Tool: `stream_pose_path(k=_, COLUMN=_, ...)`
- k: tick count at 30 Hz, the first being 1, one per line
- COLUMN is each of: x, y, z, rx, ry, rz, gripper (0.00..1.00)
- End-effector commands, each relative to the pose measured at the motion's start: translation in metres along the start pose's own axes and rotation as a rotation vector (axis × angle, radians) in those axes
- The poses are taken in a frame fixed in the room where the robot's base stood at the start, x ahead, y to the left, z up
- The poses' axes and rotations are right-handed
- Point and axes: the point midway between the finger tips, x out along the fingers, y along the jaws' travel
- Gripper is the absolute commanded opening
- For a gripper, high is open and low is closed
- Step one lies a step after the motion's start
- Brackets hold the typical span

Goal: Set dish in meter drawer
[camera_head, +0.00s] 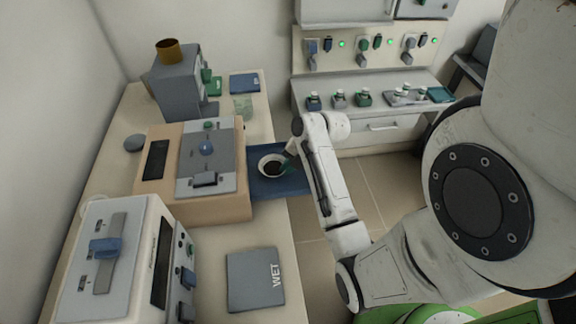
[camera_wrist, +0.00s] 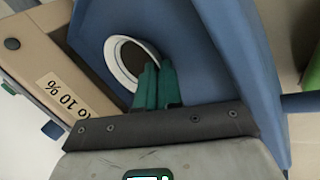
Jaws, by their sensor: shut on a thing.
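The dish (camera_head: 269,167) is a round white bowl with a dark inside. It sits in or just above the blue pulled-out drawer (camera_head: 268,188) of the tan meter (camera_head: 215,205). My gripper (camera_head: 284,167) reaches in from the right and is shut on the dish's right rim. In the wrist view, the green fingers (camera_wrist: 154,83) are close together at the near edge of the dish (camera_wrist: 128,55), over the blue drawer (camera_wrist: 212,55). I cannot tell whether the dish's underside touches the drawer floor.
A grey slab marked WET (camera_head: 252,282) lies at the front of the bench. A white device (camera_head: 120,255) stands front left, and a grey machine with a brown cup (camera_head: 178,85) stands behind the meter. A glass beaker (camera_head: 243,107) is behind the drawer. Floor lies right of the bench.

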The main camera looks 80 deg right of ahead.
Motion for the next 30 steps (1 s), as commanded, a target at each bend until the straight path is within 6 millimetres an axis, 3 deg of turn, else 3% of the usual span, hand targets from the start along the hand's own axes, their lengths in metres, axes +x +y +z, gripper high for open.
stream_pose_path(k=1, x=0.002, y=-0.001, z=0.0, rx=0.0, ry=0.0, rz=0.0, gripper=0.0)
stream_pose_path(k=3, x=0.002, y=-0.001, z=0.0, rx=0.0, ry=0.0, rz=0.0, gripper=0.1)
stream_pose_path(k=10, x=0.002, y=-0.001, z=0.0, rx=0.0, ry=0.001, rz=0.0, gripper=0.31)
stream_pose_path(k=20, x=-0.003, y=0.0, z=-0.001, rx=0.001, ry=0.001, rz=-0.001, gripper=0.31)
stream_pose_path(k=23, x=-0.014, y=0.0, z=0.0, rx=0.0, ry=-0.001, rz=0.001, gripper=0.31)
stream_pose_path(k=30, x=-0.062, y=0.001, z=0.001, rx=0.0, ry=-0.003, rz=0.003, gripper=0.31)
